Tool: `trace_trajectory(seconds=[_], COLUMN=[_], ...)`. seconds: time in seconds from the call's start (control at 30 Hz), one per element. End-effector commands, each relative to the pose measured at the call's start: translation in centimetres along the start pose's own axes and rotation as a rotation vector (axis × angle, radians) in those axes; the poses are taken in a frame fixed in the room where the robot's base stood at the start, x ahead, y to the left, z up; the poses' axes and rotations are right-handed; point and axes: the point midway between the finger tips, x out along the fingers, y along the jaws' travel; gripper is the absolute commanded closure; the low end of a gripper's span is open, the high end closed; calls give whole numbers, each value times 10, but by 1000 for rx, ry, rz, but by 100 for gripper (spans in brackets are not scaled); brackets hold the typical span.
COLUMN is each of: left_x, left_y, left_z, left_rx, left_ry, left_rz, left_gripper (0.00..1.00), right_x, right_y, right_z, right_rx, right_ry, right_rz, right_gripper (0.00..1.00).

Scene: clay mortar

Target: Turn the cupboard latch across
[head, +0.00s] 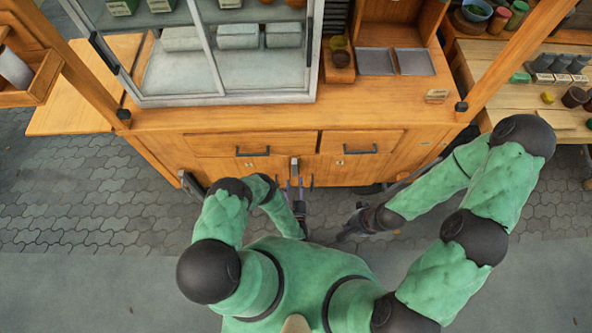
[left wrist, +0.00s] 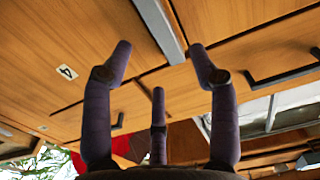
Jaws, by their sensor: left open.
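The cupboard front (head: 345,170) is orange wood below the counter. A short grey upright bar, which looks like the latch (head: 294,166), sits between the two drawer handles. In the left wrist view the grey latch bar (left wrist: 160,28) runs in from the top edge, slanted in the picture, with its end just beyond my fingertips. My left gripper (head: 297,184) is open and empty in front of the bar; its spread dark fingers (left wrist: 161,55) show apart from it in the wrist view. My right gripper (head: 346,226) hangs over the paving, away from the cupboard; its finger opening is unclear.
Dark drawer handles (head: 253,151) stick out on both sides; one shows in the wrist view (left wrist: 284,76). A glass case (head: 225,60) stands on the counter (head: 215,117). A side table (head: 560,120) stands at right. The paving (head: 90,200) at left is clear.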

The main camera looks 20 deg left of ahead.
Motion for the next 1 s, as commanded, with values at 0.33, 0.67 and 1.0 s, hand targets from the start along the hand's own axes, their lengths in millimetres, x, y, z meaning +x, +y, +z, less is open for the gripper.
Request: trace_trajectory(seconds=[0.33, 0.67, 1.0], left_x=[57, 71, 71], left_y=[0, 0, 0], left_z=[-1, -1, -1], left_rx=[1, 0, 0], left_ry=[2, 0, 0], left_rz=[-1, 0, 0], left_gripper=[40, 40, 88], right_x=[5, 6, 6], right_y=[2, 2, 2], right_z=[0, 0, 0], right_rx=[0, 0, 0], right_ry=[1, 1, 1], right_rz=[0, 0, 0], right_gripper=[100, 100, 100])
